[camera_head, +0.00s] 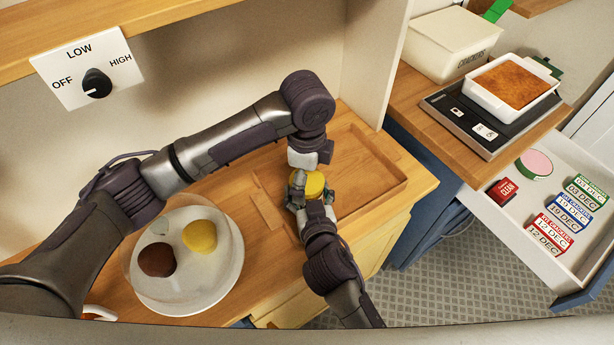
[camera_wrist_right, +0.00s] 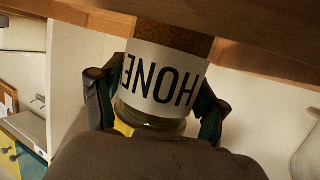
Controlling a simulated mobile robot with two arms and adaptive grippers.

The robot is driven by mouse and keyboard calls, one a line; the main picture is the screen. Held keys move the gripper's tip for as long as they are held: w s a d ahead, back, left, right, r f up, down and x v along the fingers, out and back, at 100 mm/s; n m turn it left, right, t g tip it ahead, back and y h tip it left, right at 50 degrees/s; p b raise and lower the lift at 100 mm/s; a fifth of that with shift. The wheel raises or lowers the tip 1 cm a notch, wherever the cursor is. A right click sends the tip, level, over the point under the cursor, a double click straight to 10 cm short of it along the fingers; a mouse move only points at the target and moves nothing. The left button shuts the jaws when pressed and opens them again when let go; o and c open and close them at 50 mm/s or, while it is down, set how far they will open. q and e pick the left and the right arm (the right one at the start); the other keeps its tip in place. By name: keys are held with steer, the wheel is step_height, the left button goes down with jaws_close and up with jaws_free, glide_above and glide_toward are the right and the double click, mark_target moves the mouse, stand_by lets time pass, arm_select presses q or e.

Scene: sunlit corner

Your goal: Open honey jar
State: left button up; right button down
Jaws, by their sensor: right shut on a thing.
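The honey jar shows in the right wrist view (camera_wrist_right: 165,75) with its white label, whose lettering appears upside down. My right gripper (camera_wrist_right: 158,105) is shut around the jar, one dark finger on each side. In the head view the right gripper (camera_head: 312,202) comes up from below, beside the wooden tray. A round yellow lid (camera_head: 315,184) shows there between the grippers; whether it sits tight on the jar is hidden. My left gripper (camera_head: 305,172) points down just above and behind the lid. Its fingers are largely hidden, so its opening and any contact with the lid cannot be told.
A wooden tray (camera_head: 375,198) lies under and right of the grippers. A pale plate (camera_head: 180,297) with a yellow and a brown round item stands left. A scale (camera_head: 460,122) with a baking dish and an open drawer (camera_head: 512,215) are at right. A wall panel stands behind the tray.

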arm_select(q)
step_height(320, 180, up, 4)
steer(key=shift+r, duration=0.2)
steer(key=shift+c, duration=0.4)
steer(key=r+m, duration=0.1)
steer(key=m, duration=0.3)
steer(key=shift+w+r, duration=0.1)
steer(key=shift+r, duration=0.3)
steer(key=m, duration=0.1)
steer(key=r+m, duration=0.1)
steer(key=m, duration=0.1)
steer(key=shift+r+m, duration=0.15)
steer(key=shift+m, duration=0.15)
steer(key=shift+f, duration=0.2)
step_height(320, 180, down, 7)
steer(key=shift+f, duration=0.2)
steer(key=c, duration=1.2)
steer(key=n, duration=0.6)
steer(key=shift+n, duration=0.3)
